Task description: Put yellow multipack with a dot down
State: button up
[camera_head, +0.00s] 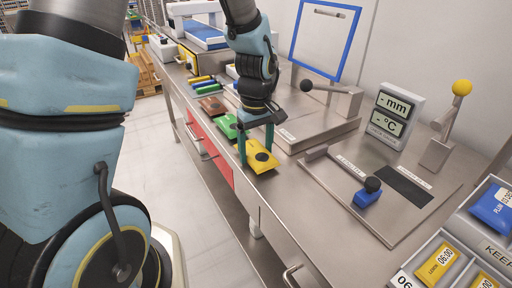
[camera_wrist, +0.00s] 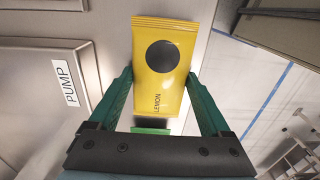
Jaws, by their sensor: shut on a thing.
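The yellow multipack (camera_head: 251,149) has a round black dot on its face and lies near the front edge of the steel bench. In the wrist view the pack (camera_wrist: 165,95) shows the word LEMON below the dot. My gripper (camera_head: 256,156) comes down from above with its teal fingers on either side of the pack. It also shows in the wrist view (camera_wrist: 158,80), shut on the pack's two sides. I cannot tell whether the pack touches the bench top.
A green pack (camera_head: 226,126) and a brown-red pack (camera_head: 211,106) lie behind along the front edge. The raised steel PUMP box (camera_head: 318,130) stands to the right. Bare bench (camera_head: 290,195) lies nearer. Labelled bins (camera_head: 425,248) with packs stand at lower right.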

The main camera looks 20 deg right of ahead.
aim_at(256, 150)
jog(key=shift+f, duration=0.15)
jog(key=o, duration=1.5)
notch_tip(256, 150, up, 12)
jog(key=b, duration=0.1)
jog(key=a+f+m, duration=0.1)
jog(key=a+f, duration=0.1)
jog(key=a, duration=1)
jog(key=w+a+f+m+t, duration=0.1)
jog(key=a+f+m, duration=0.1)
jog(key=a, duration=1.1)
jog(key=shift+w+a+f+t, duration=0.2)
jog(key=shift+f+t, duration=0.1)
jog(key=shift+f, duration=0.4)
